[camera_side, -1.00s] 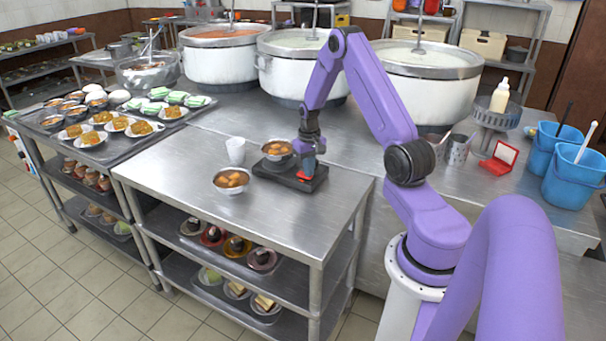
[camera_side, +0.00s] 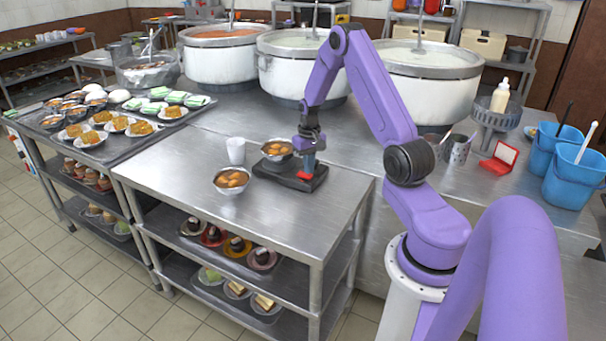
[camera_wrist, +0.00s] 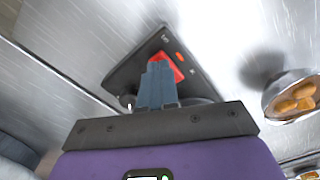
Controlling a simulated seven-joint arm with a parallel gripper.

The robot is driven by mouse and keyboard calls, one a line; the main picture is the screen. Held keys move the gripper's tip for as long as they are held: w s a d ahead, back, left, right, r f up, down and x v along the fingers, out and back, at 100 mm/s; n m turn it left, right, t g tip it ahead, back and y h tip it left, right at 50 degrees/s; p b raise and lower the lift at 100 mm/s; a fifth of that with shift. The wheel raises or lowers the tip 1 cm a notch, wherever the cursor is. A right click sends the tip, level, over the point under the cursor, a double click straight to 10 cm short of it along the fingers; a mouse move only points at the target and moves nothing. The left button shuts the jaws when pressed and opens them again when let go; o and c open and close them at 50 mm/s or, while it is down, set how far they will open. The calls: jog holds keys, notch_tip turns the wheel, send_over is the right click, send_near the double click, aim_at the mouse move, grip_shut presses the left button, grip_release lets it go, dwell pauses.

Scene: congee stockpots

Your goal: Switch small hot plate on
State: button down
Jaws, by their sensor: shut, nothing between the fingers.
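The small hot plate (camera_side: 262,169) is a flat black unit on the steel table, with a red switch (camera_side: 304,175) at its right end. My gripper (camera_side: 308,167) is shut and empty, pointing down right at the switch. In the wrist view the blue-grey fingertips (camera_wrist: 158,66) overlap the red switch (camera_wrist: 177,69) and hide part of it. I cannot tell whether they touch it. A small orange-red patch (camera_wrist: 180,57) shows beside the switch on the black hot plate (camera_wrist: 148,52).
A second bowl of food (camera_side: 231,180) and a white cup (camera_side: 236,150) stand left of the hot plate. Large stockpots (camera_side: 290,68) stand behind. A red box (camera_side: 499,157) and blue buckets (camera_side: 572,178) are at the right. The table's front left is clear.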

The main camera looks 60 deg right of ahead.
notch_tip(320, 180, up, 6)
jog(key=shift+r, duration=0.25)
dwell(0.5)
jog(key=s+a+r+n, duration=0.1)
jog(key=a+r+n, duration=0.3)
jog(key=a, duration=0.9)
jog(key=s+a+r+n, duration=0.2)
jog(key=a+r+n, duration=0.2)
jog(key=a, duration=0.9)
jog(key=s+a+r+n, duration=0.1)
jog(key=s+a+n, duration=0.4)
jog(key=s, duration=0.6)
jog(key=s+a+r+n, duration=0.2)
jog(key=s+a+n, duration=0.3)
jog(key=s, duration=0.6)
jog(key=shift+s+a+r+n, duration=0.2)
jog(key=shift+n, duration=0.1)
